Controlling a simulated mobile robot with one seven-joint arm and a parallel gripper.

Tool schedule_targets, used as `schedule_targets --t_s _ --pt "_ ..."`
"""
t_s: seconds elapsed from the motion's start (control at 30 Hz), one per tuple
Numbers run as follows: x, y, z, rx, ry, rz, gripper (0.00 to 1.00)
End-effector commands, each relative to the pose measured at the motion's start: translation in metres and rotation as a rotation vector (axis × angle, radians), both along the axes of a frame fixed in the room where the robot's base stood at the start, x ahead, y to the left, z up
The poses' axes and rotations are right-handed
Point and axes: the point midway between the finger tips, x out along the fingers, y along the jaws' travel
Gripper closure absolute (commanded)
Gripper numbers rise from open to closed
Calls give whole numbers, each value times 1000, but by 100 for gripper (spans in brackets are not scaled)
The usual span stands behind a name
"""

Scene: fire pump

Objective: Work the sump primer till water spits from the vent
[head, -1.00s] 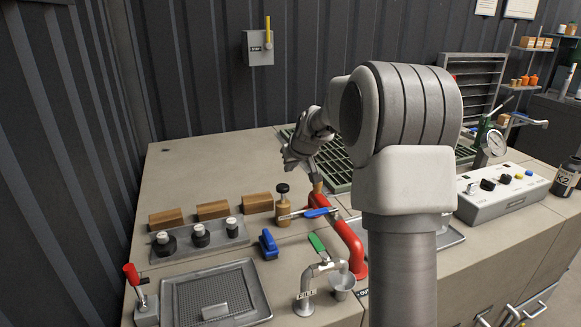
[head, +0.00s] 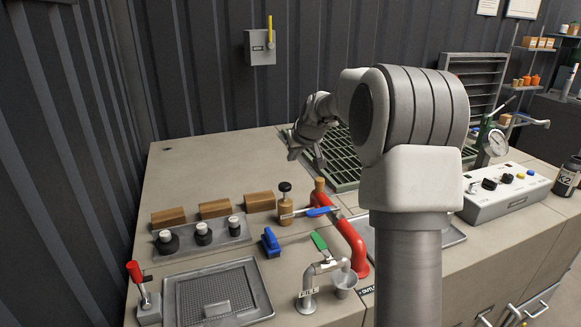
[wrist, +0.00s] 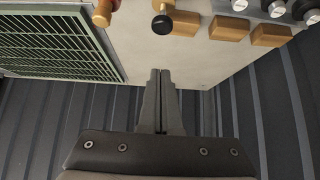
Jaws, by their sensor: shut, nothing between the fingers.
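No part is clearly marked as the sump primer or vent. A brass plunger-like fitting with a black knob (head: 285,200) stands upright on the bench; its knob also shows in the wrist view (wrist: 162,23). A red-handled lever (head: 134,274) stands on a small grey block at the front left. A red pipe (head: 350,245) carries a blue lever (head: 319,212) and has a tan plug-like top (head: 319,185) at its back end. My gripper (head: 306,157) is above the bench behind these fittings, apart from them. In the wrist view its fingers (wrist: 161,75) are together and empty.
A green grating (head: 345,160) lies behind and right of my gripper. Wooden blocks (head: 215,208) and black-based knobs (head: 203,234) stand left of the brass fitting.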

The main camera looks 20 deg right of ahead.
Motion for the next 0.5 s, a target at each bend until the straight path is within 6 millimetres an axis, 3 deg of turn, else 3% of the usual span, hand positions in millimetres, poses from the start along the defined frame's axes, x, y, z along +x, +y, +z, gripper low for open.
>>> schedule_targets --t_s 0.5 --pt "60 1 -69 1 3 1 100"
